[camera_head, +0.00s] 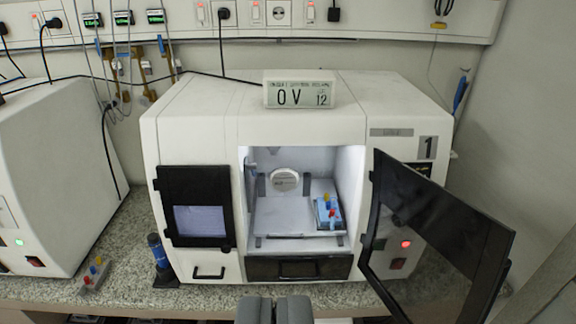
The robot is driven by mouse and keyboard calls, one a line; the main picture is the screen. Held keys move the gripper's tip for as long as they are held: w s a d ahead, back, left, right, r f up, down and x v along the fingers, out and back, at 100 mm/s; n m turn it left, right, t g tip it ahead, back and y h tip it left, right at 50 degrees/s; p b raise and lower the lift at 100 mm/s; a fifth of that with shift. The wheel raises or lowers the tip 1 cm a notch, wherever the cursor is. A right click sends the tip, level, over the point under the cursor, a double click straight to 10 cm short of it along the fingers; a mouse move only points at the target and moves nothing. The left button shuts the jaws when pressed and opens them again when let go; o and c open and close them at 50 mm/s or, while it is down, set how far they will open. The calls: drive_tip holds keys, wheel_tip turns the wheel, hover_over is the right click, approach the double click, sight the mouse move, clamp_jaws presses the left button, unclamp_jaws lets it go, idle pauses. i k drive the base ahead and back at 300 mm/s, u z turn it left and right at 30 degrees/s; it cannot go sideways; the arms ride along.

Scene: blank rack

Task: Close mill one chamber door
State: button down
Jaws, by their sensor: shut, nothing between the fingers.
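Mill one (190,125) is a white machine marked "1" standing on the speckled counter. Its chamber door (440,225), a black frame with a dark see-through pane, stands swung wide open on the right side, reaching out toward me. The lit chamber (300,165) is uncovered. Inside are a round white disc (285,180) on the back wall and a small blue block (328,213) with coloured knobs on the right. My gripper (274,311) is at the bottom centre, shut and empty, in front of the mill and left of the door, not touching it.
A second white machine (50,170) stands at the left. A dark bottle (160,252) and a small fixture with coloured knobs (95,275) are on the counter (130,240). A display box (299,90) sits on the mill. A wall (530,120) bounds the right.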

sight(477, 244)
drive_tip(key=k, duration=1.2)
drive_tip(key=z, duration=0.6)
drive_tip(key=i, duration=1.55)
